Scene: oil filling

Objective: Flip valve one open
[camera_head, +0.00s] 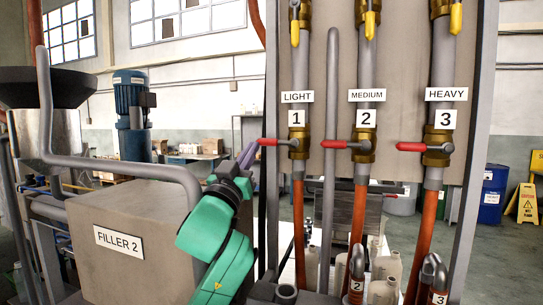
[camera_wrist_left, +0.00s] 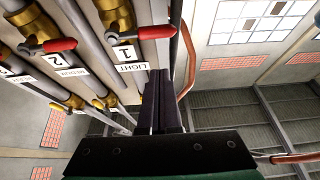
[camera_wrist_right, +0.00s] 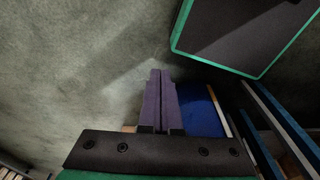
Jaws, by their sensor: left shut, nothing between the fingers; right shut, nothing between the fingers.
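Valve one has a red lever handle (camera_head: 276,142) on a brass body (camera_head: 299,147), below the white label 1 (camera_head: 297,118) on the LIGHT pipe. The handle lies level and points left. It also shows in the left wrist view (camera_wrist_left: 150,31). My left gripper (camera_head: 248,154) is shut and empty, its purple fingertips close to the handle's free end; I cannot tell whether they touch it. The shut fingers also show in the left wrist view (camera_wrist_left: 161,78). My right gripper (camera_wrist_right: 159,76) is shut and empty, away from the valves and outside the head view.
Valve two's red handle (camera_head: 345,144) and valve three's red handle (camera_head: 409,147) also point left, on pipes to the right. A grey upright pipe (camera_head: 331,70) stands between valves one and two. The FILLER 2 box (camera_head: 120,270) is at the left.

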